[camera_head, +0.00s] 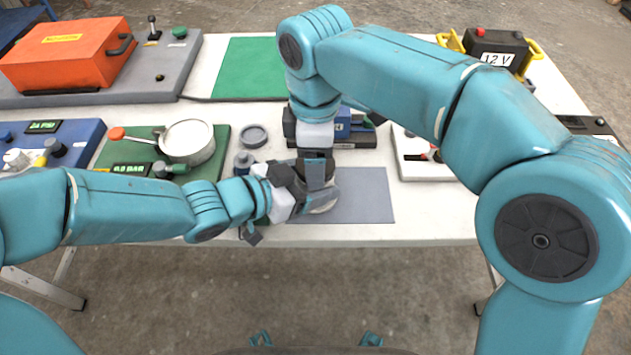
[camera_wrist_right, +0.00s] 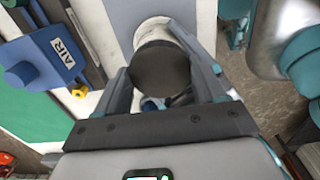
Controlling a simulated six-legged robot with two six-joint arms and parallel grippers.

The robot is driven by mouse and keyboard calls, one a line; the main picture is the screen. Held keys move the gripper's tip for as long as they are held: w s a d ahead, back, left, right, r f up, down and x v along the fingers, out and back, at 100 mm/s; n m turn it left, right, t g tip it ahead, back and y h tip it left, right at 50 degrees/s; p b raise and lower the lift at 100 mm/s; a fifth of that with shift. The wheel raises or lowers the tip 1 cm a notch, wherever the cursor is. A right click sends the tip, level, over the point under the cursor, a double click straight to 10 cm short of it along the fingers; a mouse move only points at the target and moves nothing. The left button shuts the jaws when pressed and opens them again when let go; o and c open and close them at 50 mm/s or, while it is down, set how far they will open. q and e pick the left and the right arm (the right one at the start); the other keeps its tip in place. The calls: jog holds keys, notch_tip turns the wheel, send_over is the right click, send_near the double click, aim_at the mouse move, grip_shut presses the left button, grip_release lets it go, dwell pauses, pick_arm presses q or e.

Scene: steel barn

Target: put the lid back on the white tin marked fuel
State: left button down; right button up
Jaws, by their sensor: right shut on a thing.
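A dark round lid (camera_wrist_right: 160,70) sits between the fingers of my right gripper (camera_wrist_right: 162,88) in the right wrist view. A pale cylinder, likely the white tin (camera_wrist_right: 158,27), shows just beyond the lid over the grey mat. In the head view the tin (camera_head: 323,205) is mostly hidden behind the grippers, and no fuel marking can be read. My right gripper (camera_head: 316,178) reaches down above the mat, shut on the lid. Whether the lid touches the tin is unclear. My left gripper (camera_head: 292,195) is close beside the tin; its fingertips are hidden.
The grey mat (camera_head: 365,195) lies near the table's front edge, its right part bare. A dark round dish (camera_head: 253,136) and a metal pot (camera_head: 188,142) are to the left. A blue AIR box (camera_wrist_right: 45,62) stands behind. A white panel (camera_head: 415,160) is right.

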jog(key=shift+m, duration=0.5)
jog(key=o, duration=1.2)
jog(key=shift+c, duration=0.2)
jog(key=shift+r, duration=2.3)
